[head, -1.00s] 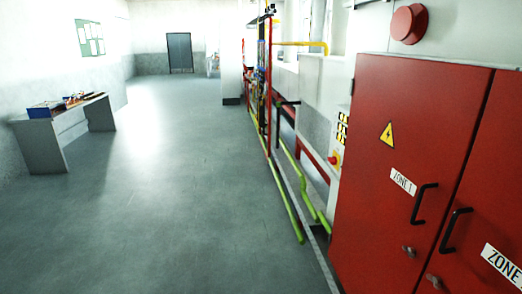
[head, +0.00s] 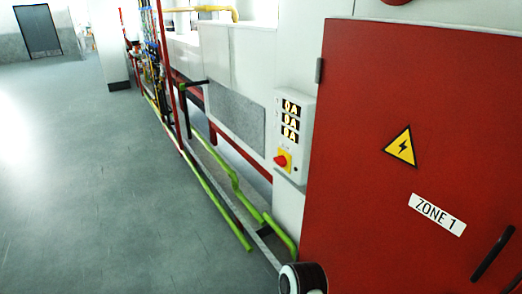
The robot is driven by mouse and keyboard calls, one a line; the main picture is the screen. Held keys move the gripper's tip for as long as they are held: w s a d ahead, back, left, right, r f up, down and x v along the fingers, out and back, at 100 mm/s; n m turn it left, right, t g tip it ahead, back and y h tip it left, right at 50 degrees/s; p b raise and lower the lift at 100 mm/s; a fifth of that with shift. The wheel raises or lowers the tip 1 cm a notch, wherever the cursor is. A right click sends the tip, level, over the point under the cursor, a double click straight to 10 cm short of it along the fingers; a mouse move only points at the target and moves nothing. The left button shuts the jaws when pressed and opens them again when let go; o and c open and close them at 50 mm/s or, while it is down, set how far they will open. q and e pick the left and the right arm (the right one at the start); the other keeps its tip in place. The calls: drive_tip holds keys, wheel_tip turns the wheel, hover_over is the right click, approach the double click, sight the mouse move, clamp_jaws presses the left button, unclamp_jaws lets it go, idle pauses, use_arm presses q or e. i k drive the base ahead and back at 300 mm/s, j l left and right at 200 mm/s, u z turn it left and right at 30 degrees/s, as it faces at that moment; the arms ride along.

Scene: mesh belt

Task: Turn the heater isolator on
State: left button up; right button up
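The isolator (head: 281,160) is a red rotary knob on a yellow plate, low on a light grey control panel (head: 305,150). The panel is on the side of the machine, just left of the red cabinet. Above the knob, several dark displays (head: 291,123) with lit yellow characters appear to read 0 A. The knob is too small to tell which way it is turned.
A red cabinet (head: 375,215) marked ZONE 1, with a warning triangle and black handle, fills the right. Green pipes (head: 215,190) run low along the machine, left of the panel. Open grey floor (head: 90,190) lies to the left.

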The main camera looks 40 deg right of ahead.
sight(282, 161)
drive_tip(key=i+z, duration=0.3)
drive_tip(key=i, duration=0.15)
drive_tip(key=i+j+z, duration=0.55)
drive_tip(key=i, duration=0.25)
drive_tip(key=i+j+z, duration=0.3)
drive_tip(key=z, duration=0.15)
drive_tip(key=i+j+z, duration=0.45)
drive_tip(key=k, duration=0.1)
